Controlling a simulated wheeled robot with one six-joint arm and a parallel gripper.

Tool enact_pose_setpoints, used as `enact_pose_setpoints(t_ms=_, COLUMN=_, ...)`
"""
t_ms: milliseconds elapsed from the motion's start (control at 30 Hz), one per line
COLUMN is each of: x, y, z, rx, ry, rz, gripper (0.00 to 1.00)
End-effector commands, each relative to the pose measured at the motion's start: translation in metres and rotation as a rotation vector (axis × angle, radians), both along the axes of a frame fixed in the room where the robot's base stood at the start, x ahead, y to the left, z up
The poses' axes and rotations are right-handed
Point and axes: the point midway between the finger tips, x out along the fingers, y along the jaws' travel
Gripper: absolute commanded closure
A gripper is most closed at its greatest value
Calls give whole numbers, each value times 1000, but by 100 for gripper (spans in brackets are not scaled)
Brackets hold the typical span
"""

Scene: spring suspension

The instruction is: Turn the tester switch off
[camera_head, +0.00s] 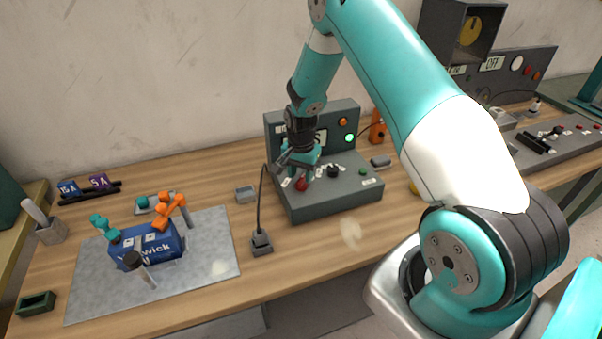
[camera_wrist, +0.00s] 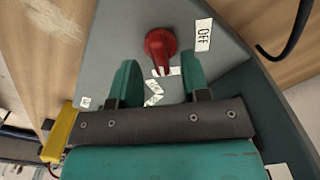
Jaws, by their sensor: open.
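The tester (camera_head: 330,196) is a dark grey console with an upright back panel on the wooden bench. Its switch is a red rotary knob (camera_head: 301,184) at the left of its sloped face. In the wrist view the red switch (camera_wrist: 160,47) lies just beyond my fingertips, with its handle pointing towards the gripper, beside white labels. A label reading OFF (camera_wrist: 203,35) is to its right. My gripper (camera_head: 298,160) is over the left part of the console. In the wrist view my gripper (camera_wrist: 160,78) is open, its two teal fingers apart, with nothing held between them.
A black knob (camera_head: 333,171) and green button (camera_head: 362,171) sit right of the switch. The back panel has a lit green lamp (camera_head: 350,138). A cabled grey plug block (camera_head: 262,243) stands left of the console. A grey mat (camera_head: 200,270) carries a blue box (camera_head: 148,247).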

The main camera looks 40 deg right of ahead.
Motion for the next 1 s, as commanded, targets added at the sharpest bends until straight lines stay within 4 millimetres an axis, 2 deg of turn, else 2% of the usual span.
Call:
enact_pose_setpoints(t_ms=200, x=0, y=0, z=-18, rx=0, ry=0, rz=0, gripper=57)
enact_pose_setpoints(t_ms=500, x=0, y=0, z=-20, rx=0, ry=-1, rz=0, gripper=57)
enact_pose_setpoints(t_ms=700, x=0, y=0, z=-20, rx=0, ry=-1, rz=0, gripper=100)
enact_pose_setpoints(t_ms=1000, x=0, y=0, z=-21, rx=1, ry=-1, rz=22, gripper=100)
